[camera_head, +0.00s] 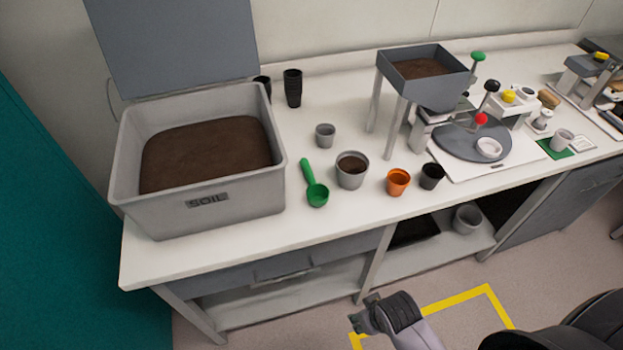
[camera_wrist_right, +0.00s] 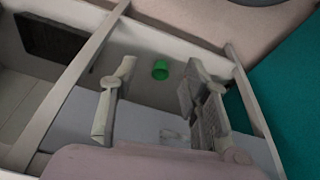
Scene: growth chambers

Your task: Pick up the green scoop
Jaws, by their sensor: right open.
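The green scoop (camera_head: 314,187) lies on the white bench top, to the right of the soil bin. Its handle points to the back and its bowl is near the front edge. My right gripper (camera_head: 364,311) is in front of the bench and below its top, apart from the scoop. In the right wrist view my right gripper (camera_wrist_right: 158,95) is open, with nothing held between its fingers. A small green cup-like thing (camera_wrist_right: 161,70) shows beyond the fingers; I cannot tell if it is the scoop. My left gripper is not in view.
The grey soil bin (camera_head: 200,208) stands on the left. A grey pot with soil (camera_head: 351,177), an orange pot (camera_head: 398,182) and a black pot (camera_head: 431,176) stand right of the scoop. Below the bench top (camera_head: 140,262) are a drawer and open shelves (camera_head: 285,288).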

